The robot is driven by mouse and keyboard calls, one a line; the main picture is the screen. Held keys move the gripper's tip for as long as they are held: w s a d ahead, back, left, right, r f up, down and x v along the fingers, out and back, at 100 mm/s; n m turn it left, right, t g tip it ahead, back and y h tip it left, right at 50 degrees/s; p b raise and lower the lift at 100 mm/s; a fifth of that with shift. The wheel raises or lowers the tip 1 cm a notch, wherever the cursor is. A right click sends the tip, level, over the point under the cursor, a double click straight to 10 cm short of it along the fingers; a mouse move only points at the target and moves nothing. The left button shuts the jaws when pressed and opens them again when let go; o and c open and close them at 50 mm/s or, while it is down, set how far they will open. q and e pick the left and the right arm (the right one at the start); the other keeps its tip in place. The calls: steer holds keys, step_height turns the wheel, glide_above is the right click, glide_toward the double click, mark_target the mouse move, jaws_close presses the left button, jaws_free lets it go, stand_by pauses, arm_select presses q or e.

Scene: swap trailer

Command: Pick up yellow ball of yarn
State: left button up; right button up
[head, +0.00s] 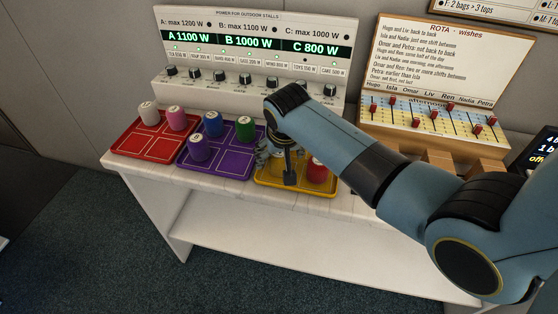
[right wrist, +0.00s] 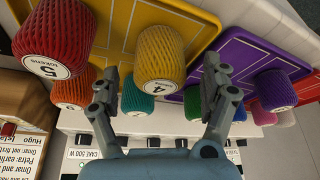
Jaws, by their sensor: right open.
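The yellow ball of yarn (right wrist: 161,50) is a wound cylinder with a white label "4". In the right wrist view it stands on the yellow tray (right wrist: 205,22), between the two fingers of my right gripper (right wrist: 161,68). The fingers are apart, one on each side, and no grip shows; I cannot tell whether either touches it. In the head view my right gripper (head: 278,162) is over the yellow tray (head: 318,192) and hides the yellow yarn almost fully. My left gripper is in neither view.
A red yarn (head: 317,169) stands right of the gripper, with an orange yarn (right wrist: 75,90) close by. The purple tray (head: 225,166) and red tray (head: 158,150) hold more yarns. A power panel (head: 245,50) with knobs stands behind. The white lower shelf (head: 270,235) is bare.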

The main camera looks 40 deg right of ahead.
steer(key=shift+x, duration=1)
steer(key=shift+r, duration=0.1)
steer(key=c, duration=1.2)
steer(key=shift+r, duration=0.1)
steer(key=shift+c, duration=0.2)
